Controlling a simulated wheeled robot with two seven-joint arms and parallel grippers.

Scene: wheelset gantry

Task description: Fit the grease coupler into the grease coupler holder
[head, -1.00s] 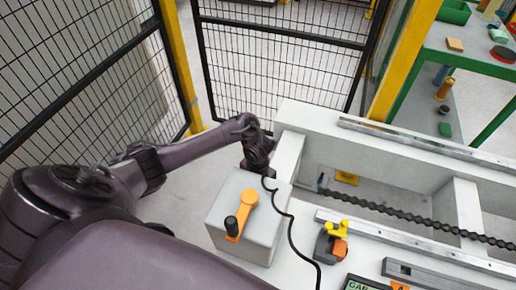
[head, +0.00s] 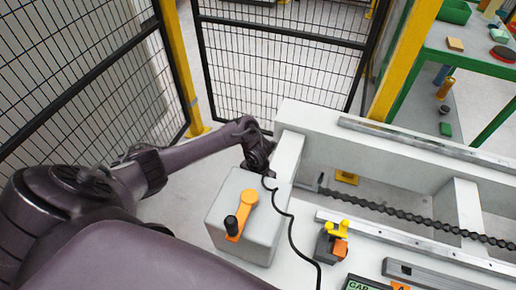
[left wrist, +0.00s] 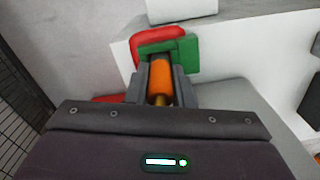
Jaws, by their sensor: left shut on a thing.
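In the left wrist view an orange cylinder with a brass-coloured end, which looks like the grease coupler (left wrist: 160,82), sits between the two grey fingers of my left gripper (left wrist: 160,88). The gripper is shut on it. Just beyond the fingertips is a green bracket (left wrist: 185,54) with a red part (left wrist: 150,36) behind it; this may be the grease coupler holder. Whether the coupler touches it I cannot tell. In the head view my left gripper (head: 260,168) is behind the grey box, by the gantry's end, and the coupler is hidden. My right gripper is not in view.
A grey box (head: 262,243) with an orange lever (head: 243,213) stands in front of the left gripper. A yellow-and-orange item (head: 334,240) stands to the right. Fence panels (head: 285,60) and a white beam (head: 320,121) lie behind.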

